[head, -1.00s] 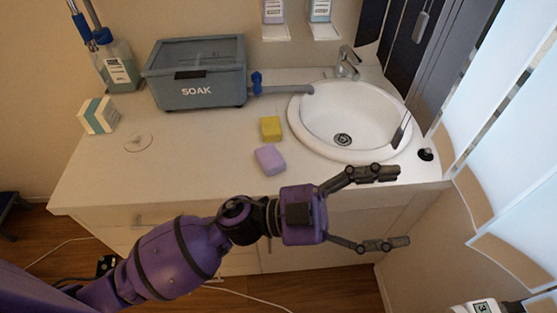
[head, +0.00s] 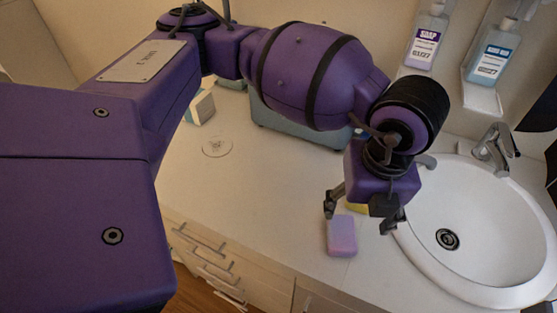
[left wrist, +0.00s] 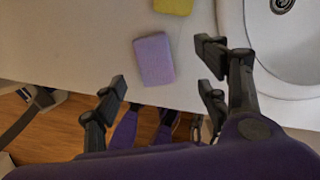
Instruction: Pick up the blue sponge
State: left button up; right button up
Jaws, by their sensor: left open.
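No sponge in view looks clearly blue. A lilac sponge (head: 341,236) lies on the counter near its front edge. A yellow sponge (head: 357,207) lies just behind it, mostly hidden by my left gripper (head: 361,222). The left gripper is open and empty, pointing down over the counter beside the sponges. In the left wrist view the lilac sponge (left wrist: 154,59) shows beyond and between the spread fingers (left wrist: 162,75), apart from them. The yellow sponge (left wrist: 174,6) is cut by the top edge there. My right gripper is not in view.
The white sink basin (head: 437,271) with a tap (head: 494,148) is right of the gripper. A grey bin (head: 290,128) stands behind, mostly hidden by my arm. Soap (head: 427,40) and blue-labelled (head: 489,63) bottles hang on the wall.

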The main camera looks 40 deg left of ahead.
aim_at(342, 232)
pick_arm(q)
jog(key=shift+s+a+f, duration=0.1)
jog(key=shift+s+f, duration=0.25)
jog(key=shift+f, duration=0.3)
jog(key=shift+s+a+f, duration=0.1)
jog(key=shift+s+f, duration=0.2)
jog(key=shift+f, duration=0.3)
jog(key=f, duration=0.5)
jog(key=shift+w+a, duration=0.15)
jog(key=shift+a, duration=0.15)
jog(key=shift+f, duration=0.1)
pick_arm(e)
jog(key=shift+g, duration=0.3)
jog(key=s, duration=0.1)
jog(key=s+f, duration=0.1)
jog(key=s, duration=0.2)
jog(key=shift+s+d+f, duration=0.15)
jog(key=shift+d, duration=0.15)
pick_arm(q)
jog(key=shift+f, duration=0.15)
jog(key=shift+c, duration=0.2)
jog(key=shift+w, duration=0.1)
jog(key=c, duration=1.1)
jog(key=shift+o, duration=0.2)
jog(key=shift+r, duration=0.2)
